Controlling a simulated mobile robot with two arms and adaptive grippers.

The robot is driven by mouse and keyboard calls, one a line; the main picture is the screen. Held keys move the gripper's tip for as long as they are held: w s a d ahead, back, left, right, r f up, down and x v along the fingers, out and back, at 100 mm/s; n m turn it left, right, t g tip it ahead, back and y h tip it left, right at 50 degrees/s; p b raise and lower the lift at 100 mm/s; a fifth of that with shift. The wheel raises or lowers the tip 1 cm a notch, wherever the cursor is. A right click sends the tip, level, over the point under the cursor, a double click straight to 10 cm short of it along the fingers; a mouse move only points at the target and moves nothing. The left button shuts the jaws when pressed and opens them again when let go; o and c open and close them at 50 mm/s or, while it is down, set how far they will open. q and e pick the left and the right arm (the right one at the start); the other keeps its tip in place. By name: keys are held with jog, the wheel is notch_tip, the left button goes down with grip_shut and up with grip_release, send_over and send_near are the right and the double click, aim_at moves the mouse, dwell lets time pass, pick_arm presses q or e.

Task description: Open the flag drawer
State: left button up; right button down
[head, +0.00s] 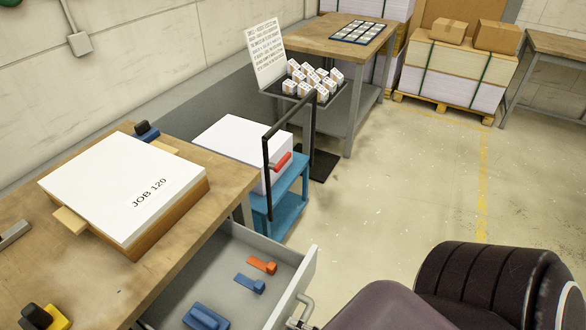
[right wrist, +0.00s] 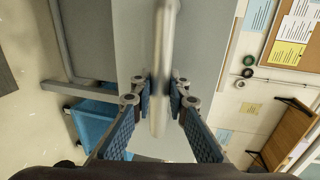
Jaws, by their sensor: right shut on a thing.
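The flag drawer (head: 305,270) is pulled out from under the bench in the head view. Inside lie an orange flag-like piece (head: 262,265), a small blue one (head: 250,284) and a larger blue piece (head: 206,316). Its metal handle (head: 304,308) is on the front panel, near the bottom edge of the view. In the right wrist view the handle bar (right wrist: 161,60) runs between the fingers of my right gripper (right wrist: 158,97), which is shut on it. The drawer's grey front panel (right wrist: 132,45) is just behind. My left gripper is not in view.
The wooden bench (head: 95,280) carries a paper stack (head: 120,185) marked JOB 120. A blue cart (head: 283,212) with white paper stands beyond the drawer, beside a black stand holding small boxes (head: 313,78). The floor (head: 400,190) to the right is clear.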

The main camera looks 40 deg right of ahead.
jog(key=c, duration=1.8)
grip_release()
jog(key=shift+c, duration=0.2)
jog(key=v, duration=1.2)
